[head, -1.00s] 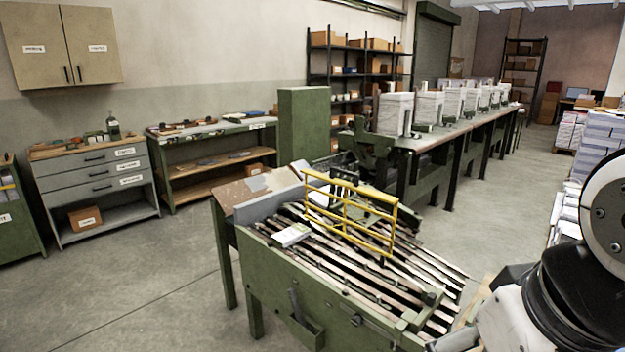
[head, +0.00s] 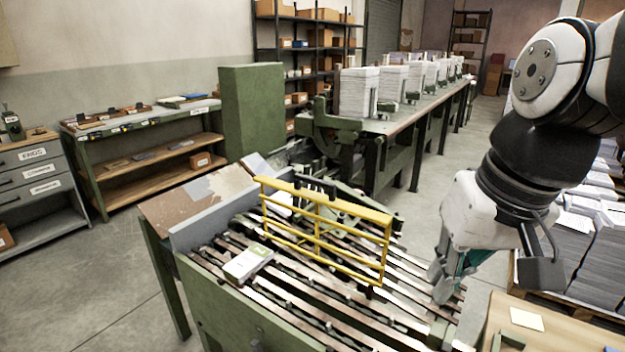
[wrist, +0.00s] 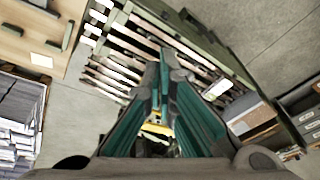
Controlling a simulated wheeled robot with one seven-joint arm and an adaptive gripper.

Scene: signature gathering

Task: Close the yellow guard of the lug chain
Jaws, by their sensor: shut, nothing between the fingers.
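The yellow guard (head: 325,232) is a barred frame standing raised over the lug chain (head: 300,305) in the head view. The chain is a bed of dark slats with light metal strips, on a green machine. My gripper (head: 444,287) is at the right side of the chain, right of the guard and apart from it. Its teal fingers are shut and empty, pointing down. In the wrist view my gripper (wrist: 167,66) has the slats of the chain beyond it. A patch of yellow (wrist: 157,129) shows between the finger links; I cannot tell which part it is.
A white and green booklet (head: 248,263) lies on the slats. A row of paper stacks (head: 360,92) stands on the machine behind. A wooden surface (head: 540,325) is at the lower right, with pallets of paper (head: 575,262) behind it. Open floor lies to the left.

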